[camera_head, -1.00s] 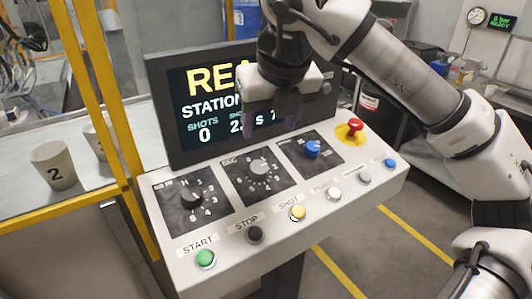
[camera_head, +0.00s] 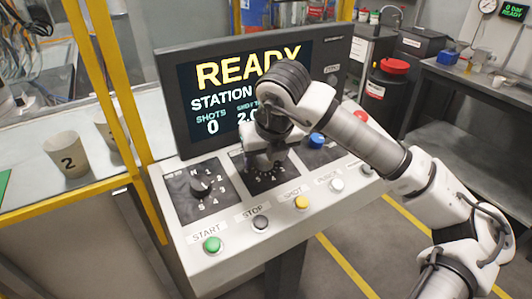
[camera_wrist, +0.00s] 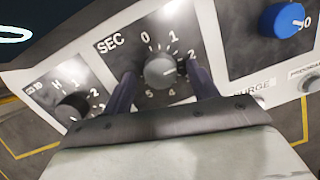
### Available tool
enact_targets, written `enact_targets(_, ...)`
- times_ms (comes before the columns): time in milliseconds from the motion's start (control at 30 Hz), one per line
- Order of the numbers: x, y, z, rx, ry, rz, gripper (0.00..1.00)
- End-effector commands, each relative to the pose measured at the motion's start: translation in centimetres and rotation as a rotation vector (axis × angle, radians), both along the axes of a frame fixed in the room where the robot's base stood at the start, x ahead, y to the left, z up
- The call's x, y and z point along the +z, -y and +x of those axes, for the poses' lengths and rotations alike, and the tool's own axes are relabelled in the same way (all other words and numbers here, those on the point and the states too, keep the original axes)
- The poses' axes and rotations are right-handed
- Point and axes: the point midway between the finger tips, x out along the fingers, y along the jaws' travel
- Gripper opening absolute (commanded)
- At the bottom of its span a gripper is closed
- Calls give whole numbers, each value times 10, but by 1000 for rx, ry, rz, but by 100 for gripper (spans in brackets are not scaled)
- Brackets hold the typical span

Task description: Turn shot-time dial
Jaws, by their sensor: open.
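The shot-time dial (camera_wrist: 160,71) is a round grey knob on a dark plate marked SEC, with numbers around it. In the wrist view its white mark points right, near the 2. My gripper (camera_wrist: 162,84) is open, with one dark finger on each side of the knob. I cannot tell whether either finger touches it. In the head view my gripper (camera_head: 263,160) is down at the middle plate of the console and hides the knob. The screen (camera_head: 225,90) above reads READY, with SHOTS 0 and a partly hidden 2.0.
A black dial (camera_head: 201,187) sits left of the SEC plate and a blue dial (camera_head: 316,140) right of it. Green (camera_head: 212,244), black, yellow (camera_head: 301,202) and white buttons line the console's front. A yellow post (camera_head: 118,110) and numbered cups (camera_head: 68,154) stand left.

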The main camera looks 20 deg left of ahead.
Motion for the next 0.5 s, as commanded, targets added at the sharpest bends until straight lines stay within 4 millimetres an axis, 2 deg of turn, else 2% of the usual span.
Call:
enact_targets(167, 0, 0, 0, 1, 0, 0, 59)
enact_targets(200, 0, 0, 0, 1, 0, 0, 56)
enact_targets(500, 0, 0, 0, 1, 0, 0, 17)
